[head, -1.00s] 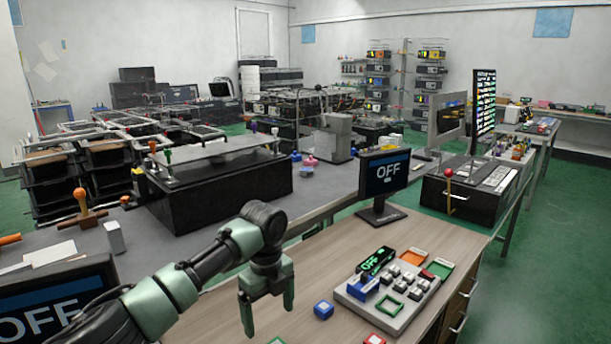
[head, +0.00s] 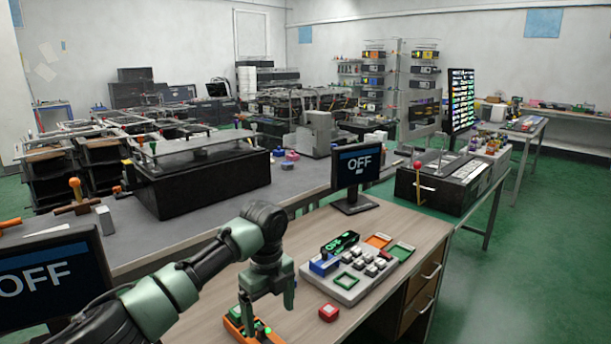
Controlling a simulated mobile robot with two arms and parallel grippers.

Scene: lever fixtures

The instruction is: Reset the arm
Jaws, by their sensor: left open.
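My left gripper (head: 268,306) is open and pointing down above the near part of the wooden desk, left of the keypad console. An orange box with green lit spots (head: 250,328) lies under and just in front of its fingers; I cannot tell whether they touch. Which fixture is the arm is not clear. A red-knobbed lever (head: 418,178) stands upright on the black box at the right. An orange-knobbed lever (head: 76,188) stands on the grey table at the left. My right gripper is not in view.
One monitor reading OFF (head: 358,166) stands behind; another (head: 48,275) is at the left. The desk's right edge drops to drawers (head: 425,290) and green floor.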

